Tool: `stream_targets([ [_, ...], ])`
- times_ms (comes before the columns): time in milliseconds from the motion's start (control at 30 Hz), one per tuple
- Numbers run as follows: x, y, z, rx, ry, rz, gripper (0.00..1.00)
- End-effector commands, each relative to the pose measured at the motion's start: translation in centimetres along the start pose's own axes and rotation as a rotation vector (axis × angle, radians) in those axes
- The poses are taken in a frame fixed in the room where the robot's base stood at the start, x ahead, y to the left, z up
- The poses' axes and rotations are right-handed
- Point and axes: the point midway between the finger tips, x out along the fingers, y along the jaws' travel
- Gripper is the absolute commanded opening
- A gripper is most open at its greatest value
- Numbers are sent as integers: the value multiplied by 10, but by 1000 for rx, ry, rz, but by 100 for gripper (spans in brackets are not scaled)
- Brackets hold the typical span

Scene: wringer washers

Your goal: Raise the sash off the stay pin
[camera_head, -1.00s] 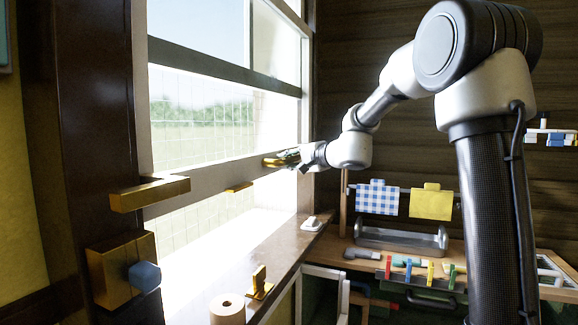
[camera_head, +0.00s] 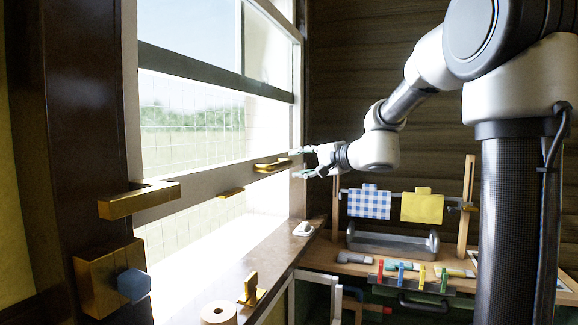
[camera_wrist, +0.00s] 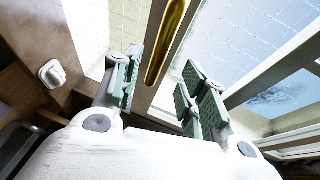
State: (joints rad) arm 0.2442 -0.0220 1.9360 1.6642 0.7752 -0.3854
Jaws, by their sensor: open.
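The window sash (camera_head: 205,178) is a pale rail with glass above it, and bright space shows below the rail. A brass handle (camera_head: 272,165) sits on the rail's right part; it also shows in the wrist view (camera_wrist: 164,45). My gripper (camera_head: 299,163) is open and empty just right of this handle. In the wrist view my gripper (camera_wrist: 160,80) has its padded fingers spread on either side of the handle's near end, apparently apart from it. A brass bar (camera_head: 140,200) stands at the left jamb above a brass block (camera_head: 100,280) with a blue knob (camera_head: 134,285). I cannot tell which part is the stay pin.
A smaller brass piece (camera_head: 231,192) is on the rail. The sill (camera_head: 265,262) holds a white item (camera_head: 303,229), a brass latch (camera_head: 250,288) and a tan roll (camera_head: 219,313). At right, a bench has a metal tray (camera_head: 392,242) and cloths hanging above.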

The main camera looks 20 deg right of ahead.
Motion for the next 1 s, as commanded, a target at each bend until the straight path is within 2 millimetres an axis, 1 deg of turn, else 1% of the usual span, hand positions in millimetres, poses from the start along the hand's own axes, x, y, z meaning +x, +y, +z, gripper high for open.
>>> stream_targets([
  [33, -9, 0, -1, 1, 4, 0, 42],
  [100, -18, -1, 0, 1, 2, -1, 42],
  [233, -28, 0, 0, 1, 1, 1, 42],
  [667, -29, 0, 0, 2, 0, 0, 42],
  [767, -29, 2, 2, 28, -8, 5, 42],
  [833, -34, 18, 6, 18, -37, 58, 42],
  [867, -37, 30, 10, 11, -53, 93, 42],
  [900, -43, 50, 15, 1, -80, 150, 42],
  [933, -50, 66, 20, -12, -102, 197, 42],
  [967, -60, 82, 27, -31, -127, 250, 42],
  [1000, -77, 102, 37, -63, -162, 326, 42],
])
